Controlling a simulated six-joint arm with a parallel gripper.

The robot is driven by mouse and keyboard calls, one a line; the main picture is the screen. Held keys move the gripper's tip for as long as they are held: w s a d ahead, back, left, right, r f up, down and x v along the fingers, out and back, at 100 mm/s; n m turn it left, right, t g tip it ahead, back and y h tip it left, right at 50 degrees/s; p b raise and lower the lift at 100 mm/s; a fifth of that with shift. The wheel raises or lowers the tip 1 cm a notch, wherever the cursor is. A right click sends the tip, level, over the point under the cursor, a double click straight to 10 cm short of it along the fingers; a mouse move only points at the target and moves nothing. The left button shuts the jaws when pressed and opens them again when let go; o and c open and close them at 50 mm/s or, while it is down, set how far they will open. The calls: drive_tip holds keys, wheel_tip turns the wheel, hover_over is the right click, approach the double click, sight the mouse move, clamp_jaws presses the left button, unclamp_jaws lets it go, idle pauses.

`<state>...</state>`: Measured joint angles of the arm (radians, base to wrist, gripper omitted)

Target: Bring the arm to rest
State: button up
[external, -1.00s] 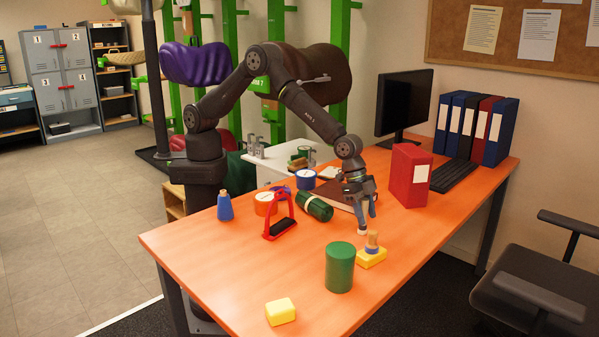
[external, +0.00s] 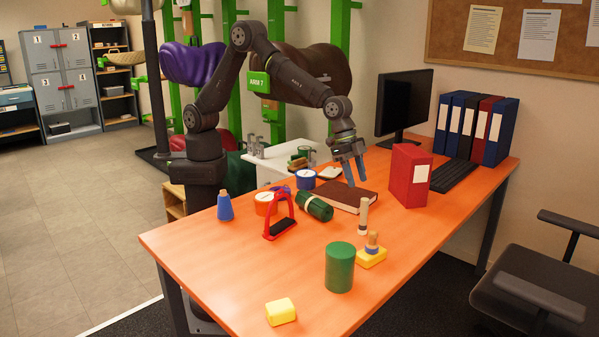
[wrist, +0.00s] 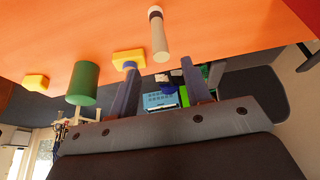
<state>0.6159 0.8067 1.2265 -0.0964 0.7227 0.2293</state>
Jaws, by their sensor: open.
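My gripper (external: 350,171) is open and empty, raised above the orange table (external: 240,262) over the brown book. Its two spread fingers also show in the wrist view (wrist: 165,85). A pale cylinder with a dark band (external: 363,216) stands upright on the table below and in front of the fingers. It also shows in the wrist view (wrist: 158,35), apart from the fingers.
A stamp-like piece on a yellow block (external: 371,257), a green cylinder (external: 339,268) and a yellow block (external: 281,311) lie nearer the front. A red stirrup (external: 281,222), a green roll (external: 314,206), a brown book (external: 345,195) and a red binder (external: 408,176) surround the gripper's area.

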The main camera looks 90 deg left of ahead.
sight(364, 225)
drive_tip(key=x, duration=1.2)
drive_tip(key=shift+f, duration=0.1)
drive_tip(key=shift+r, duration=1.05)
drive_tip(key=shift+f, duration=0.1)
drive_tip(key=shift+s+f, duration=0.1)
drive_tip(key=shift+f, duration=0.55)
drive_tip(key=v, duration=1.1)
drive_tip(key=shift+r, duration=0.2)
drive_tip(key=shift+a+f, duration=0.1)
drive_tip(key=shift+a, duration=0.05)
